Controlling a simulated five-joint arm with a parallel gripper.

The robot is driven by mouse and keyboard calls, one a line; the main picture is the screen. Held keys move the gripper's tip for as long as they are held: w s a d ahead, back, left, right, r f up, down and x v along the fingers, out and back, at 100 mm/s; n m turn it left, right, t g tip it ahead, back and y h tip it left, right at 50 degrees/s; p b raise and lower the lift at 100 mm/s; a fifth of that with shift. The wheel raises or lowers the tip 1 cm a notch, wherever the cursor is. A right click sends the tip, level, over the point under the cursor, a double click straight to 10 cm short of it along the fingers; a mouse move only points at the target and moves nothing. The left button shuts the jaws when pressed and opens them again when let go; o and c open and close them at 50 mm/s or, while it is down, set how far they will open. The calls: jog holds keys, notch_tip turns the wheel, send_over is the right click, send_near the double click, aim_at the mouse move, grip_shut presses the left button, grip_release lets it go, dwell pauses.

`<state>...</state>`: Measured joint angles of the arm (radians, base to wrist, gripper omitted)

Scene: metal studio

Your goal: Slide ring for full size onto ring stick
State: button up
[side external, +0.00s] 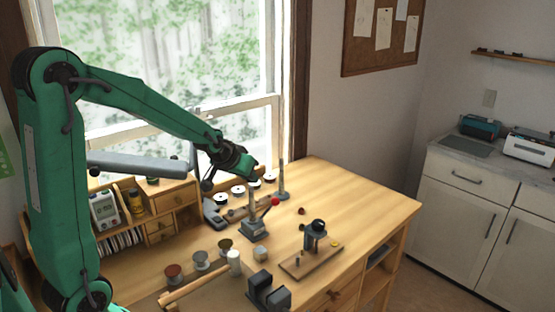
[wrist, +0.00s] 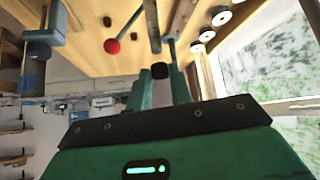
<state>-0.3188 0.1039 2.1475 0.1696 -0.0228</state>
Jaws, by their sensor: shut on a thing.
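My gripper (side external: 250,172) is just above the top of an upright grey stick (side external: 253,205) on a dark block base (side external: 253,230); this looks like the ring stick. In the wrist view my gripper's fingers (wrist: 160,85) are close together, with a small dark piece (wrist: 160,71) at their tips. A slim grey stick also shows just beyond the tips in the wrist view (wrist: 152,25). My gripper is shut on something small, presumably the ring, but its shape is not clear. I cannot tell whether it touches the stick.
A second grey post (side external: 281,180) stands behind to the right. A red ball (side external: 275,201) is close by the stick. A small press on a wooden board (side external: 310,262) stands front right. Several spools, one of them white (side external: 235,262), stand front left. The bench's right side (side external: 370,200) is clear.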

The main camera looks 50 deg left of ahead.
jog(key=shift+w, duration=0.15)
notch_tip(320, 180, up, 3)
send_over(281, 178)
jog(key=shift+s, duration=0.4)
dwell(0.3)
jog(key=shift+f, duration=0.1)
jog(key=shift+f, duration=2.25)
jog(key=shift+f, duration=1.65)
jog(key=o, duration=1)
jog(key=shift+c, duration=0.2)
